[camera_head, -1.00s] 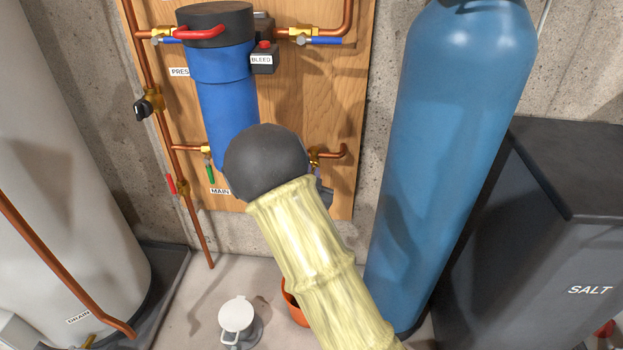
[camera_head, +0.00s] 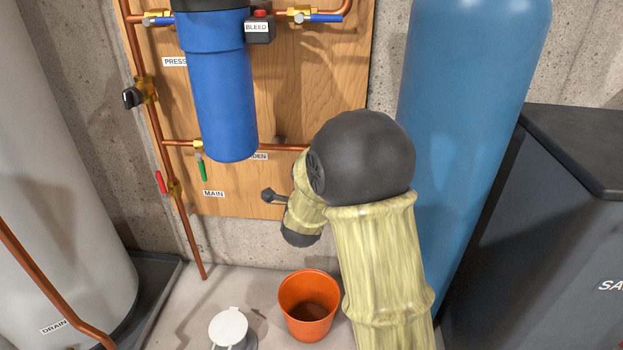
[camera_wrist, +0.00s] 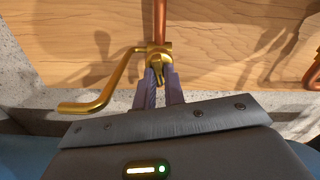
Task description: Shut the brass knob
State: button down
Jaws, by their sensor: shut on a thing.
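In the wrist view, a brass tap (camera_wrist: 155,49) sits at the lower end of a vertical copper pipe in front of the wooden board. Its curved brass spout (camera_wrist: 92,105) reaches out to the left. The brass knob (camera_wrist: 156,73) is on the near side of the tap. My gripper (camera_wrist: 158,82) is shut on it, one purple-grey finger on each side. The fingers hide part of the knob, so I cannot tell how far it is turned. In the head view my arm hides the tap, the knob and the fingers.
An orange bucket (camera_head: 304,328) stands on the floor below my arm. A white-lidded item (camera_head: 228,327) is beside it. A blue filter housing (camera_head: 221,95) and a red-handled valve (camera_head: 161,183) are on the board. A blue tank (camera_head: 470,110) stands close to my arm's right.

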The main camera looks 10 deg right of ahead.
jog(key=shift+f+m+b, duration=0.2)
jog(key=shift+m+b, duration=1)
jog(key=shift+m, duration=0.1)
jog(key=shift+r, duration=0.1)
jog(key=c, duration=1.5)
grip_release()
jog(key=shift+s, duration=0.15)
jog(key=b+v, duration=0.3)
jog(key=v, duration=1.4)
jog(key=shift+b, duration=0.35)
jog(key=shift+r, duration=0.15)
